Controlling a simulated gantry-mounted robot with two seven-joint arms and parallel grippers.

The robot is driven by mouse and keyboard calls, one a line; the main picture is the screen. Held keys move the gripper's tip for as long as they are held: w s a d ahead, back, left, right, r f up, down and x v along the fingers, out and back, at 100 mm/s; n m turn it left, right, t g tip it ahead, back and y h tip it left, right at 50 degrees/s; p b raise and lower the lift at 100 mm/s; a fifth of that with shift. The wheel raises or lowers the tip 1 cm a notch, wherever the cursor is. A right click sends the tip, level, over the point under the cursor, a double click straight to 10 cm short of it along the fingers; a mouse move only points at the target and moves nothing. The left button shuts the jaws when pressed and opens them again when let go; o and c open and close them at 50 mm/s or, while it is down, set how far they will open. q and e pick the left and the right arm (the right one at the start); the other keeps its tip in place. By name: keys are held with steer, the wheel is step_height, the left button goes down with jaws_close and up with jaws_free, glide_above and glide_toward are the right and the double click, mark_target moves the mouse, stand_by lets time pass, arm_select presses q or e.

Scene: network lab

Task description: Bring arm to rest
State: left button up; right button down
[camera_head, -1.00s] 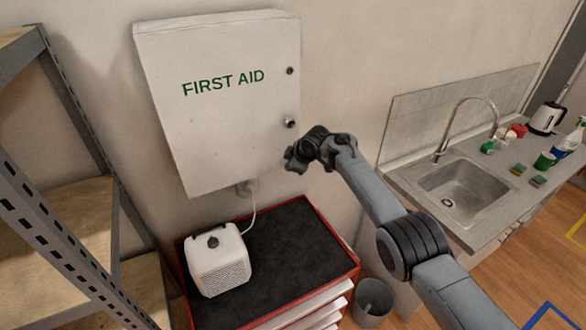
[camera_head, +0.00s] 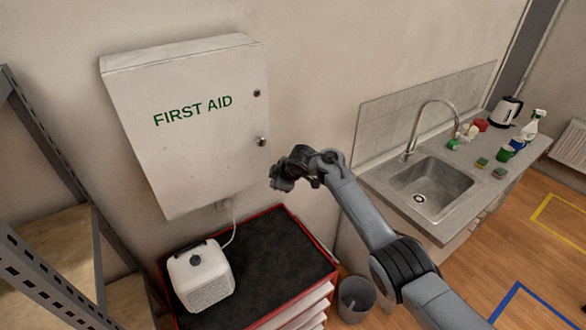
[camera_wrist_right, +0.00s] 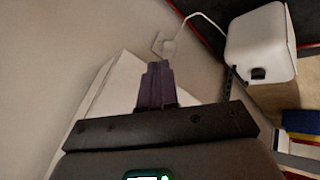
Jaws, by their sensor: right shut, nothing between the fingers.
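My right arm comes in from the lower right in the head view. Its gripper (camera_head: 280,184) is in the air just right of and below the knob of the white first aid cabinet (camera_head: 190,130), apart from it. In the right wrist view the gripper's fingers (camera_wrist_right: 154,85) are together with nothing between them. The cabinet door looks shut, and part of the cabinet shows behind the fingers in the wrist view (camera_wrist_right: 108,95). My left gripper is not in view.
A red cart with a black top (camera_head: 275,262) stands below the cabinet, carrying a white heater-like box (camera_head: 200,277). A metal shelf (camera_head: 60,240) is at left. A bin (camera_head: 354,298) and a sink counter (camera_head: 430,190) are at right.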

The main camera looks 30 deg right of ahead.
step_height(320, 180, up, 5)
steer(key=s+d, duration=0.3)
steer(key=s+a+f+g, duration=0.15)
steer(key=s+f, duration=0.45)
steer(key=f, duration=0.6)
steer(key=s+a+f+g, duration=0.15)
steer(key=s+f, duration=0.45)
steer(key=f, duration=0.6)
steer(key=s+a+f+g, duration=0.3)
steer(key=s+f, duration=1.1)
steer(key=s, duration=0.3)
steer(key=s+a+m+h, duration=0.1)
steer(key=s+a+m, duration=0.3)
steer(key=s, duration=1.3)
step_height(320, 180, up, 20)
steer(key=s+m+t, duration=0.2)
steer(key=m, duration=0.4)
steer(key=shift+s+t+h, duration=0.15)
steer(key=shift+t+h, duration=0.15)
